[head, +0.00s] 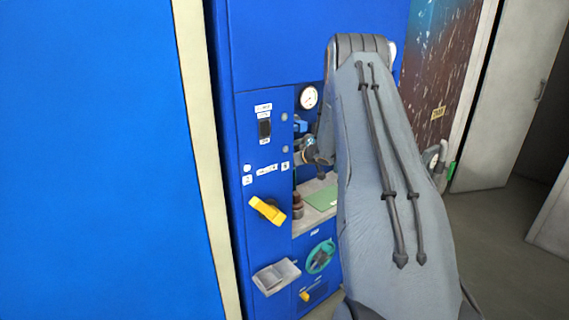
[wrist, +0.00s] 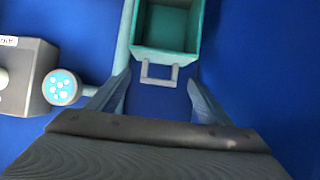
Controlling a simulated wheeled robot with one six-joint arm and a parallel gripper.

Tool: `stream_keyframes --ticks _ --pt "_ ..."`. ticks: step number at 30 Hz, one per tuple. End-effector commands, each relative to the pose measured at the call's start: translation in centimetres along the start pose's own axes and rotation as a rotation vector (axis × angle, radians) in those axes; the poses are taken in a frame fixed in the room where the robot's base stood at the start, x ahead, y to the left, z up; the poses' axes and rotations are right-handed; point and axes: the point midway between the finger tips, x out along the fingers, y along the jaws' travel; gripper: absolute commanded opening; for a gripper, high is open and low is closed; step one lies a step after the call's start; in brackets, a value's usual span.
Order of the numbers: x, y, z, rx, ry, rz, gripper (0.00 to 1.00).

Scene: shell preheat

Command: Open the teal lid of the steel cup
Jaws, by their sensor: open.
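In the wrist view a teal box-like part (wrist: 165,47) stands at the top middle, with its hollow inside showing. A small grey loop handle (wrist: 158,81) sticks out from its near edge. I cannot tell whether this teal part is the lid, and no steel cup is clearly visible. My gripper (wrist: 159,84) is open, one finger on each side of the loop, with gaps at both sides. In the head view my arm covers much of the work area, and I cannot make out the lid there.
In the wrist view a grey box with a dotted round end (wrist: 62,87) lies left of my fingers. In the head view the blue cabinet has a gauge (head: 308,97), a yellow handle (head: 267,209), a teal handwheel (head: 320,257) and a protruding pale tray (head: 276,276). Open floor shows at right.

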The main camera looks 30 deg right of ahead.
Motion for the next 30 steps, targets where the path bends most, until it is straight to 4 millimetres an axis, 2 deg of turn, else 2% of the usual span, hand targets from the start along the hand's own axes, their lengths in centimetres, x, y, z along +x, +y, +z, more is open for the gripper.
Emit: stream_keyframes --ticks 12,18,26,30 --pt "-5.8 0.0 0.0 0.000 0.001 0.001 0.73" --pt "-6.8 -0.1 0.0 -0.001 0.000 0.000 0.73" --pt "-6.9 -0.1 0.0 0.000 0.000 0.000 0.73" --pt "-7.8 -0.4 -1.0 0.024 0.003 0.014 0.73"
